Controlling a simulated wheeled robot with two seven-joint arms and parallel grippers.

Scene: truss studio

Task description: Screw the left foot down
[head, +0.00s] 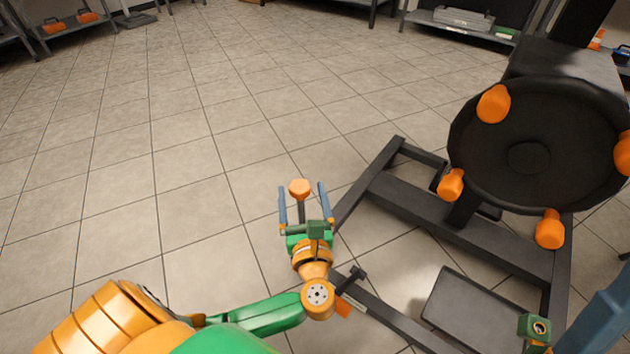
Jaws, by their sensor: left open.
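An orange knob (299,187) on a dark upright stem shows in the head view; it appears to be the left foot's handle. My left gripper (304,198) is open, with one blue-grey finger on each side of the knob and stem. A gap shows on both sides, so the fingers look apart from it. The foot's lower end is hidden behind the gripper body. The dark base frame (425,210) stands on the floor just right of the gripper. Part of what looks like my right gripper shows at the lower right edge, cut off; its fingertips cannot be made out.
A large black round plate (540,145) with several orange knobs rises above the frame at the right. A dark flat plate (475,312) lies low at the frame's front. Shelves (460,28) line the back. The tiled floor (130,160) at left is clear.

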